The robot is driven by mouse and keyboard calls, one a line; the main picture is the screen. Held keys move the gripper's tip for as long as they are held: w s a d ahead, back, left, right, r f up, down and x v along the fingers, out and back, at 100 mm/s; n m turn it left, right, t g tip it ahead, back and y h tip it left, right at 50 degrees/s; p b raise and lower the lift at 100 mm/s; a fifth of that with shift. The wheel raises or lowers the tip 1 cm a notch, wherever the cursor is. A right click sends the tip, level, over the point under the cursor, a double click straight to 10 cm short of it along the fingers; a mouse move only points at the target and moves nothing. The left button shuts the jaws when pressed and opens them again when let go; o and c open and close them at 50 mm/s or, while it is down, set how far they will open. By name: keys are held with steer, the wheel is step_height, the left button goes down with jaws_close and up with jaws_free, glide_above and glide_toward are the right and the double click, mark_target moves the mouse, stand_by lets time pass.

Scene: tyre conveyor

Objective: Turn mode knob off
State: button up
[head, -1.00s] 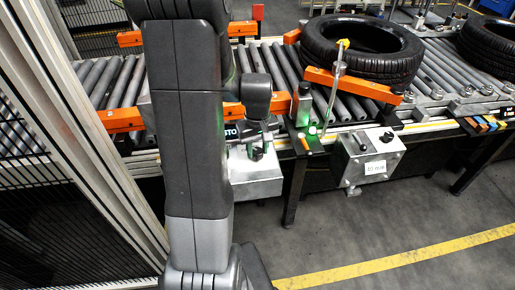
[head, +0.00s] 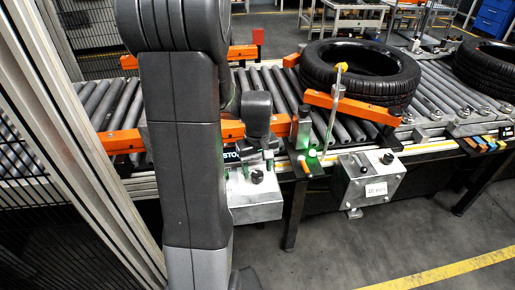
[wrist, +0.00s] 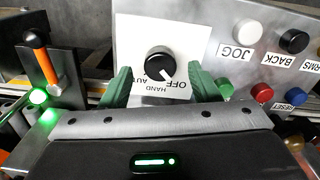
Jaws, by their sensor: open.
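The black mode knob (wrist: 159,66) sits on a white label plate (wrist: 190,30) marked OFF, HAND and AUTO in the wrist view. Its white pointer slants down and right, toward the OFF lettering. My gripper (wrist: 160,75) is open, with one green finger at each side of the knob and a gap to it on both sides. I cannot tell how far the fingertips are above the panel. In the head view the knob (head: 257,176) shows on a grey control box (head: 257,204), just below my gripper (head: 258,160), partly behind my arm.
White, black, red and blue buttons lie right of the knob, including the JOG button (wrist: 247,31). An orange-handled lever (wrist: 39,52) and green light stand at left. A second box (head: 370,185), the roller conveyor (head: 270,85) and a tyre (head: 360,70) are nearby.

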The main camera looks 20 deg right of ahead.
mark_target(257, 173)
step_height(257, 173, up, 12)
stand_by(0.3)
stand_by(0.4)
step_height(257, 173, down, 14)
steer(key=shift+r, duration=0.1)
stand_by(0.4)
steer(key=shift+r, duration=0.1)
